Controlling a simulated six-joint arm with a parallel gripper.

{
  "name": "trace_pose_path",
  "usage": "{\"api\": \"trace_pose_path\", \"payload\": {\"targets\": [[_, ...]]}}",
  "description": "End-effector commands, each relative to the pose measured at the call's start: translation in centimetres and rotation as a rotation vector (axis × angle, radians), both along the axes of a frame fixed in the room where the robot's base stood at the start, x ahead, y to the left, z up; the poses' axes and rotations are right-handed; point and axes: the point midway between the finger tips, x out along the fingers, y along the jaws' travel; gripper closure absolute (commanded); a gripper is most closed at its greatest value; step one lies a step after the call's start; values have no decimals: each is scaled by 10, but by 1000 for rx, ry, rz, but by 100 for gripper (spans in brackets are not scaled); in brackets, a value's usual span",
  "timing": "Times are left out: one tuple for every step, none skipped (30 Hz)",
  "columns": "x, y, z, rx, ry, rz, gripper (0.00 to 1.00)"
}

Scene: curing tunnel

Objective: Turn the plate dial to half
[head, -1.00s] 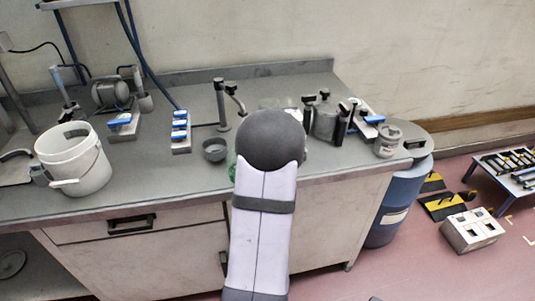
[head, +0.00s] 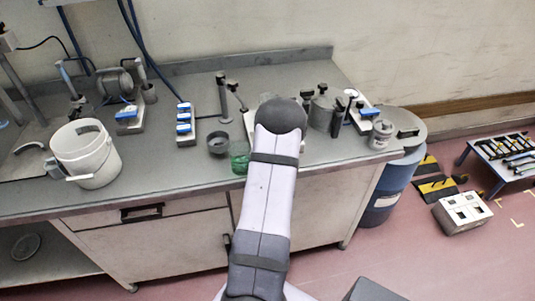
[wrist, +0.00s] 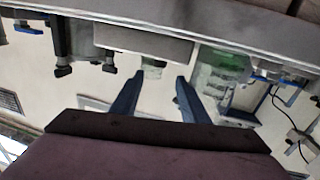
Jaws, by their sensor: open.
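I cannot make out the plate dial or its setting in either view; my arm covers part of the worktop. In the wrist view my gripper (wrist: 157,98) shows as two blue fingers, apart, with nothing clearly between them. In the head view my gripper is hidden behind my arm. A grey lidded pot (head: 321,112) with black upright handles stands just right of my arm's top on the bench.
The grey bench (head: 195,168) carries a white bucket (head: 90,160), a dark cup (head: 218,144), a green beaker (head: 239,158), a white jar (head: 381,134) and blue-topped blocks (head: 185,125). A blue drum (head: 388,190) stands right of the bench.

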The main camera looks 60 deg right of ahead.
Motion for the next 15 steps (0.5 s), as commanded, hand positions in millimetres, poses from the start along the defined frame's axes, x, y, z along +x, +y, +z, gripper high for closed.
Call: {"api": "trace_pose_path", "payload": {"targets": [[0, 0, 0, 0, 0, 0, 59], [0, 0, 0, 0, 0, 0, 59], [0, 0, 0, 0, 0, 0, 59], [0, 0, 0, 0, 0, 0, 59], [0, 0, 0, 0, 0, 0, 59], [0, 0, 0, 0, 0, 0, 59], [0, 0, 0, 0, 0, 0, 59], [0, 0, 0, 0, 0, -1, 59], [-1, -1, 0, 0, 0, -4, 59], [-3, -2, 0, 0, 0, -7, 59], [-5, -3, 1, 0, 0, -13, 59], [-10, -5, 1, 0, 0, -25, 59], [-14, -8, 2, 0, 0, -35, 59], [-20, -10, 2, 3, 1, -48, 59], [-29, -14, 1, 8, 3, -70, 59]]}}
